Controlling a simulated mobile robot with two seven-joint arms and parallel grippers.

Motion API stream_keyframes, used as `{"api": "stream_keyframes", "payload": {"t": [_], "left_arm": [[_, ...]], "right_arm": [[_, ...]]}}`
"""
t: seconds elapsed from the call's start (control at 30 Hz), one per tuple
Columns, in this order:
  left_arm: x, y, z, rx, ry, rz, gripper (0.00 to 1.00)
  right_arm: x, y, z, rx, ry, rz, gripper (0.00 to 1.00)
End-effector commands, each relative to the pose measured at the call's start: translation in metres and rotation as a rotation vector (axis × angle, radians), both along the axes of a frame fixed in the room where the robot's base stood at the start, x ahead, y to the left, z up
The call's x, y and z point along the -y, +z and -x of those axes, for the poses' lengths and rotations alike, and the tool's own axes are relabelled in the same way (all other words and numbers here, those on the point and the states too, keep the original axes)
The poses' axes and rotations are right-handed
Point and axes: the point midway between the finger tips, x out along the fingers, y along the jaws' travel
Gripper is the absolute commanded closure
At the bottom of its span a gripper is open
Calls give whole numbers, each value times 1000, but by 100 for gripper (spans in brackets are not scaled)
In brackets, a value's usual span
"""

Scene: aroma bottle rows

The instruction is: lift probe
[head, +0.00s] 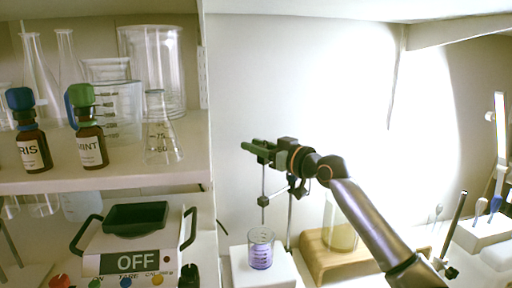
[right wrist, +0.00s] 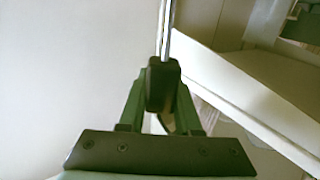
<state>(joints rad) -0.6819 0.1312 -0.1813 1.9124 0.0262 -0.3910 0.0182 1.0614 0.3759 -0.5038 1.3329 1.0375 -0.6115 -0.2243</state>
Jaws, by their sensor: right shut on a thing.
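My right gripper (head: 252,147) reaches in from the right, above a beaker of purple liquid (head: 260,252) on a white block. In the right wrist view the jaws (right wrist: 161,92) are closed around a black block on a thin metal rod, which I take to be the probe (right wrist: 164,72). In the head view a thin rod (head: 263,182) with a dark piece low on it hangs below the gripper, above the beaker. I cannot tell how far its lower end reaches. My left gripper is not in view.
A metal stand (head: 290,215) with a clamp rises just behind the beaker. A wooden stand (head: 325,262) is at its right. A scale (head: 140,235) reading OFF sits at left, below a shelf (head: 120,178) with glassware and brown bottles labelled MINT and "RIS".

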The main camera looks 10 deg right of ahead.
Motion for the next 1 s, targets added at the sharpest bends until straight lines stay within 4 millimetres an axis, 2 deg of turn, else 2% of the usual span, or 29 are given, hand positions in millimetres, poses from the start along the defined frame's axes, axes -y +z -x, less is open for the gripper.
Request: {"api": "stream_keyframes", "payload": {"t": [0.03,0.3,0.67,0.87,1.0], "left_arm": [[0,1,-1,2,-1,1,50],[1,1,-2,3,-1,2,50],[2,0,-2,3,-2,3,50],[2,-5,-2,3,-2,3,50],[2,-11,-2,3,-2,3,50]], "right_arm": [[1,9,0,18,-3,-9,67],[1,6,0,13,-2,-6,38],[4,3,4,9,-1,-5,38],[18,2,25,11,-3,-3,38],[33,2,47,12,-3,-2,38]]}}
